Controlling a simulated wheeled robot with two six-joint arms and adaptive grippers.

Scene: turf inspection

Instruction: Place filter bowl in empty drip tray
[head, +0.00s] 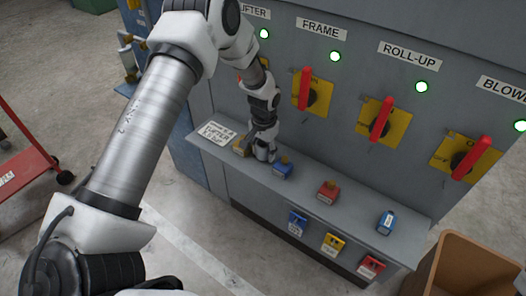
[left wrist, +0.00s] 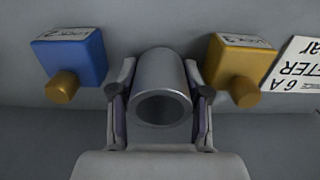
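A grey metal hollow cylinder (left wrist: 163,75), which looks like the filter bowl, is in the middle of the left wrist view with its open end toward the camera. My left gripper (left wrist: 160,95) has a finger on each side of it, with no clear gap. In the head view my left gripper (head: 262,154) reaches down to the grey shelf (head: 345,205), between a yellow lock and a blue lock. The cylinder is hard to make out there. Whether it touches the shelf is unclear. No drip tray can be made out.
The yellow lock (left wrist: 240,65) and blue lock (left wrist: 70,60) stand close on both sides of the cylinder. A red lock (head: 328,191) and a small blue item (head: 386,222) are farther along. Red switch handles (head: 381,119) project above the shelf. A cardboard box (head: 465,265) stands at right.

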